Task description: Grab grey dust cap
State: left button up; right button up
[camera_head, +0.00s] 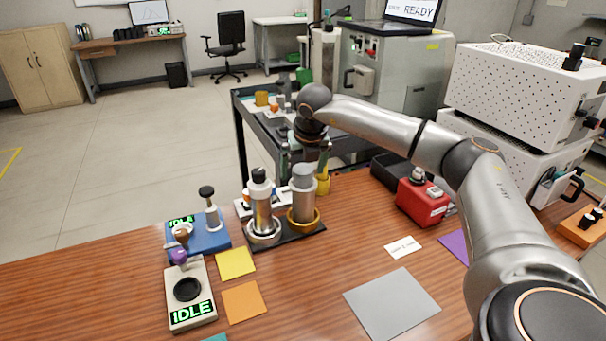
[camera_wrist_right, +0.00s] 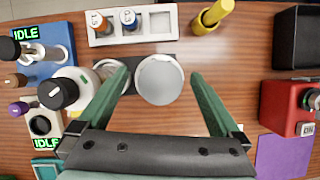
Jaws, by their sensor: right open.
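The grey dust cap (camera_head: 303,176) sits on top of an upright cylinder in a ring holder (camera_head: 303,217) on a black base. In the right wrist view the cap (camera_wrist_right: 160,80) shows from above as a pale grey disc. My right gripper (camera_head: 310,155) points down above the cap. Its green fingers are open, one on each side of the cap in the wrist view, with visible gaps. Their height relative to the cap is hard to tell. My left gripper is not in view.
A black-capped cylinder (camera_head: 260,200) stands close to the left. A white rack (camera_wrist_right: 132,24) and a yellow object (camera_wrist_right: 212,14) lie behind. A red box (camera_head: 422,203) is to the right. Blue (camera_head: 203,238) and white (camera_head: 190,300) IDLE devices stand left.

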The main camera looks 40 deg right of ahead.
jog(key=shift+f, duration=0.2)
jog(key=c, duration=1.4)
jog(key=shift+w+r, duration=0.1)
